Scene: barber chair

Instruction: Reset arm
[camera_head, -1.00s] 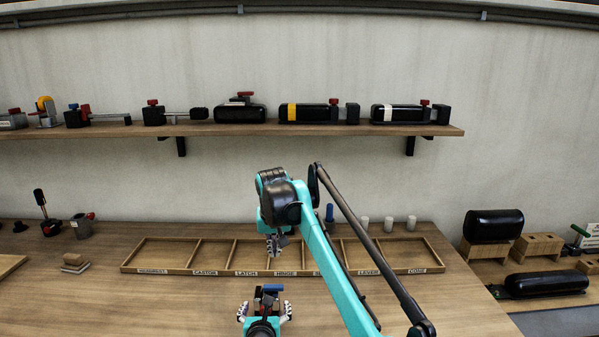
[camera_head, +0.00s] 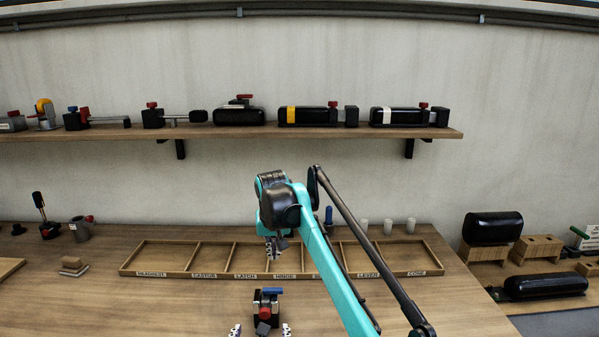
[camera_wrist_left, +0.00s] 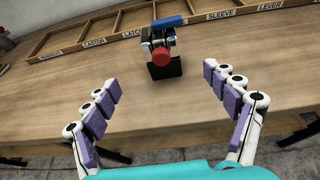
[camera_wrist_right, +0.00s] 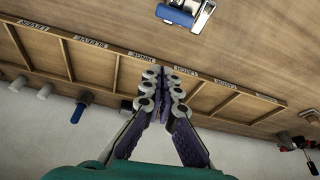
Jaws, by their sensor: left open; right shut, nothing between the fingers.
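My right arm (camera_head: 326,254) reaches in from the lower right of the head view, and its gripper (camera_head: 274,249) hangs over the divided tray (camera_head: 181,272). In the right wrist view the right gripper (camera_wrist_right: 162,84) has its fingers together with nothing between them. My left gripper (camera_head: 261,331) shows only its fingertips at the bottom of the head view. In the left wrist view the left gripper (camera_wrist_left: 160,95) is spread wide and empty. A black block device with a red knob and blue bar (camera_head: 266,306) stands on the table just beyond the left fingertips, apart from them.
The tray has labelled compartments. Grey pegs (camera_head: 388,226) and a blue peg (camera_head: 329,214) stand behind it. A shelf (camera_head: 200,132) with several devices hangs on the wall. Black cushions (camera_head: 493,228) lie at right.

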